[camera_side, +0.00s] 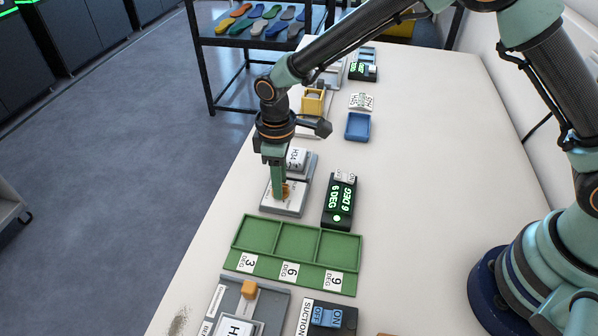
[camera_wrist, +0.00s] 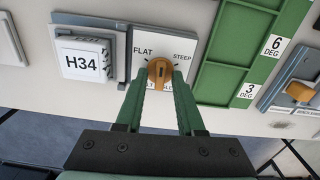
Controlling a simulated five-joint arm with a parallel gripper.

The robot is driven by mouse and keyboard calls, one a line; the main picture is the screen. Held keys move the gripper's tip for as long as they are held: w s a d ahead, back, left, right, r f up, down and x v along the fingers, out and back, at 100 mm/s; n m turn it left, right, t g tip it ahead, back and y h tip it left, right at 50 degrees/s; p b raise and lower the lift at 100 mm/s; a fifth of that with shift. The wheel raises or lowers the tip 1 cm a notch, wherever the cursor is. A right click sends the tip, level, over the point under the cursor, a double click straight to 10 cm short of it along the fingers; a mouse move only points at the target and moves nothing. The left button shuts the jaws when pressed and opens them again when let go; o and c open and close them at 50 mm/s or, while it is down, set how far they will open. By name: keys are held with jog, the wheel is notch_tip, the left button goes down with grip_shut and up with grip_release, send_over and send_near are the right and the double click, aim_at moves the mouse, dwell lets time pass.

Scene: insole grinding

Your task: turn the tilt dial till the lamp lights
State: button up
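The orange tilt dial (camera_wrist: 160,71) sits on a white plate marked FLAT and STEEP; its dark mark points roughly midway between the words. My gripper (camera_wrist: 160,79) has its green fingers on both sides of the dial, apparently touching it. In the side view my gripper (camera_side: 279,194) points down over the dial, which mostly hides behind the fingers. A black display box (camera_side: 339,201) beside the dial station shows 6 DEG twice in green. A small round lamp (camera_side: 337,218) at its near end glows bright green.
A white H34 block (camera_wrist: 85,55) sits beside the dial plate. A green tray (camera_side: 262,236) with slots marked 3, 6 and 9 DEG lies nearer. Another station with an orange knob (camera_side: 249,289) is at the front. A blue tray (camera_side: 358,126) lies farther back. The table's right side is clear.

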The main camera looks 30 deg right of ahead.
jog(key=shift+r, duration=3.5)
jog(key=d+r+m+t, duration=0.1)
jog(key=d+r+m, duration=0.1)
jog(key=d+r, duration=0.45)
jog(key=s+d+r+m+t, duration=0.2)
jog(key=s+d+r+m, duration=0.2)
jog(key=s+d, duration=0.2)
jog(key=s+d+r+m+t, duration=0.2)
jog(key=s+d+r+m, duration=0.1)
jog(key=s+d, duration=0.4)
jog(key=d+r, duration=0.1)
jog(key=d, duration=0.2)
jog(key=shift+s+r+m+t, duration=0.25)
jog(key=shift+s+m+t, duration=0.05)
jog(key=shift+m, duration=0.1)
